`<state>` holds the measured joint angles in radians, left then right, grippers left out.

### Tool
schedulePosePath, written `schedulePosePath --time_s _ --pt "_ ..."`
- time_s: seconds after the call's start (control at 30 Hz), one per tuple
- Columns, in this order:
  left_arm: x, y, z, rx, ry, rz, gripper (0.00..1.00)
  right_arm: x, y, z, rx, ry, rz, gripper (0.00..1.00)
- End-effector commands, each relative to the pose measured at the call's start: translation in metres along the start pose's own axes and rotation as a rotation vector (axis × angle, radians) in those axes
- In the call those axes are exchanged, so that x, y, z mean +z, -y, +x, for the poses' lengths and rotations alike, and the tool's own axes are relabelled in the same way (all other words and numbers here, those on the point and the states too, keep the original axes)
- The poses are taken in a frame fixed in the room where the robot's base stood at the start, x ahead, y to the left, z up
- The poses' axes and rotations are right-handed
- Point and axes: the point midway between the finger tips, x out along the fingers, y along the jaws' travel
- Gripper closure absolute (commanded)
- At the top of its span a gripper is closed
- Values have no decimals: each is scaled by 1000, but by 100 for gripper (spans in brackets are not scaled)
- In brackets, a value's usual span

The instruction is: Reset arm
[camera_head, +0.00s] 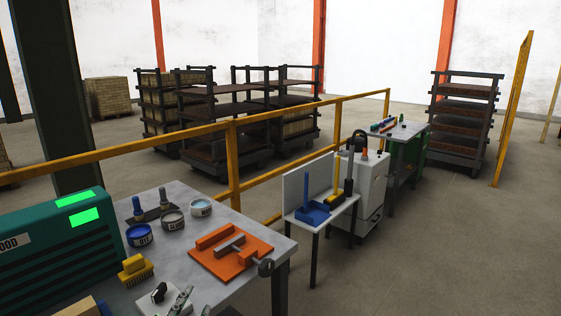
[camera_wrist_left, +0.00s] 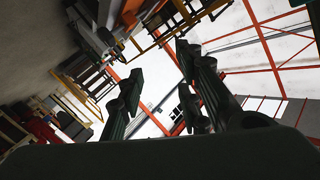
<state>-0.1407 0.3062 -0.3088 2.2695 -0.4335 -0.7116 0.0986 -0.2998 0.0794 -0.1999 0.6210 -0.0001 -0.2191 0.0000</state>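My right gripper is in neither view.
The worktable holds an orange clamp fixture (camera_head: 231,249), a yellow brush (camera_head: 135,270), several small tins (camera_head: 140,235) and a green machine (camera_head: 60,245). A yellow railing (camera_head: 235,165) runs behind it. Bare floor (camera_head: 440,250) lies to the right.

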Motion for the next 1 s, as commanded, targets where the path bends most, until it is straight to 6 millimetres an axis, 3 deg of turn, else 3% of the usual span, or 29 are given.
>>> schedulePosePath --time_s 0.03,0.1,0.23,0.4,0.67,1.0 --pt "35 -9 -15 25 129 -58 68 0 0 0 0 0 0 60" --pt "80 -23 -40 67 306 -127 68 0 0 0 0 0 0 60" --pt "140 -50 -92 149 576 -219 68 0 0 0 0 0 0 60" --pt "182 -78 -155 246 819 -291 68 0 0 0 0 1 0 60" --pt "212 -109 -241 383 1095 -363 68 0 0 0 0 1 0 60" --pt "294 -160 -212 398 1129 -351 68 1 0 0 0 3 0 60"
